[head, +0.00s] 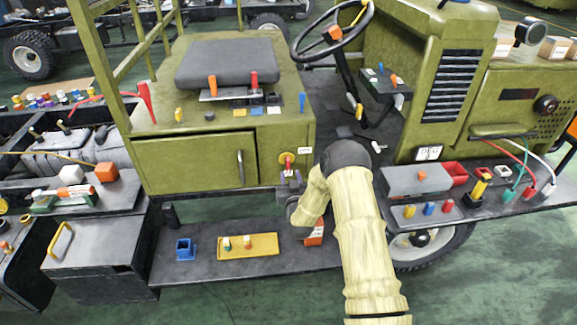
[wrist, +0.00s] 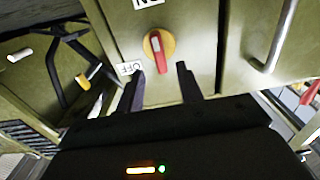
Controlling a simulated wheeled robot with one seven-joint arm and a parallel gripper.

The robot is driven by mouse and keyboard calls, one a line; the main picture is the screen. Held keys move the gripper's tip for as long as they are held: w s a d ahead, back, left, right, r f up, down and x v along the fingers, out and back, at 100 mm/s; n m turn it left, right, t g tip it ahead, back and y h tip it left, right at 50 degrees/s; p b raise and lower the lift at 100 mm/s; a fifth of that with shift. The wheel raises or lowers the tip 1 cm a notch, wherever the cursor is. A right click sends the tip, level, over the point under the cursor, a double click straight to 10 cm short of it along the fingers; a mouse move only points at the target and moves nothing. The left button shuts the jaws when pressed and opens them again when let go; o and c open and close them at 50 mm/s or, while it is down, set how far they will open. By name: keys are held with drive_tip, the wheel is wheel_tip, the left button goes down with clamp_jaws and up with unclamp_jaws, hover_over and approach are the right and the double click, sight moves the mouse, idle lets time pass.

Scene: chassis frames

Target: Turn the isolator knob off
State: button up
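The isolator knob (wrist: 154,48) sits on the olive cabinet front, a red handle on a yellow round base. In the wrist view its white-marked end points up toward the partly cut-off ON label (wrist: 148,2). The OFF label (wrist: 129,69) is to its lower left, upside down. In the head view the knob (head: 287,161) shows just above my gripper (head: 289,177), with a small white label (head: 305,150) to its right. My gripper (wrist: 160,70) is open and empty, with its fingertips to either side of the handle's lower end. I cannot tell whether they touch it.
A metal door handle (wrist: 275,38) stands out right of the knob in the wrist view. In the head view, a step below the cabinet holds a yellow tray (head: 265,252) and a blue holder (head: 185,249). A steering wheel (head: 332,32) is above right.

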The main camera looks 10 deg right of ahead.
sight(288, 166)
drive_tip(key=shift+w+p, duration=0.35)
drive_tip(key=shift+w, duration=2.4)
clamp_jaws()
